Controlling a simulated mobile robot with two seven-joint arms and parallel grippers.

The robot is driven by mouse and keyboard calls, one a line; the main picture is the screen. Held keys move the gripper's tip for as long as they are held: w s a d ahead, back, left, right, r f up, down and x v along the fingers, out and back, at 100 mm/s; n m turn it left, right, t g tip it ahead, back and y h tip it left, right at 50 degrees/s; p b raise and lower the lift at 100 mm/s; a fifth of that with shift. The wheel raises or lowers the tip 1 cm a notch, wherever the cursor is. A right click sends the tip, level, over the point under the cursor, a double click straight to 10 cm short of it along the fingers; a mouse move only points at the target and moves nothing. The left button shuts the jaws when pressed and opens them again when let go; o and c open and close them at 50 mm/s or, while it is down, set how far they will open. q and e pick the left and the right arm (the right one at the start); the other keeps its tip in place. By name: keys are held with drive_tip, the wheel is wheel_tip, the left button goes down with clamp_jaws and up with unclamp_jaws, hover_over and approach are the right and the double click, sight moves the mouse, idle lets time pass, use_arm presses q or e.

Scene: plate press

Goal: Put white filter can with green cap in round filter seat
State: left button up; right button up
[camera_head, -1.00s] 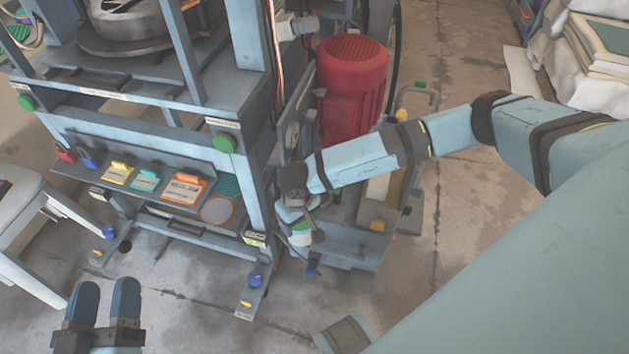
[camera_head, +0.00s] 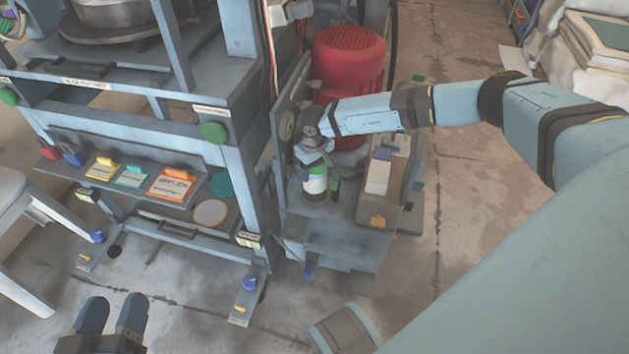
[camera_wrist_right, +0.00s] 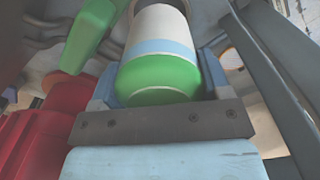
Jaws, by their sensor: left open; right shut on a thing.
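The white filter can (camera_head: 316,184) has a green cap and a pale blue band. It stands about upright above the low grey unit beside the press. My right gripper (camera_head: 316,160) is shut on it near the green cap. The can also shows in the right wrist view (camera_wrist_right: 160,42), between the two blue fingers. A dark ring (camera_wrist_right: 142,6) shows at its far end; I cannot tell whether this is the round filter seat or whether the can touches it. My left gripper (camera_head: 112,316) is open and empty above the floor at the lower left.
A red motor (camera_head: 346,66) stands just behind the can. A green-topped part (camera_head: 334,186) is close beside the can; a green part (camera_wrist_right: 92,34) shows in the wrist view. The press frame (camera_head: 256,170) with a tray of coloured labels is to the left.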

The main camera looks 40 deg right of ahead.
sight(314, 179)
wheel_tip(314, 179, down, 4)
drive_tip(key=shift+f+b, duration=0.15)
drive_tip(key=shift+b, duration=0.85)
drive_tip(key=shift+f, duration=0.35)
drive_tip(key=shift+r, duration=0.1)
drive_tip(key=o, duration=1)
use_arm(q)
drive_tip(key=shift+w+a+f+m+t, duration=0.15)
drive_tip(key=shift+w+a+m+t, duration=0.25)
drive_tip(key=shift+m, duration=0.3)
use_arm(e)
drive_tip(key=shift+o, duration=0.2)
use_arm(q)
drive_tip(key=shift+w+d, duration=0.1)
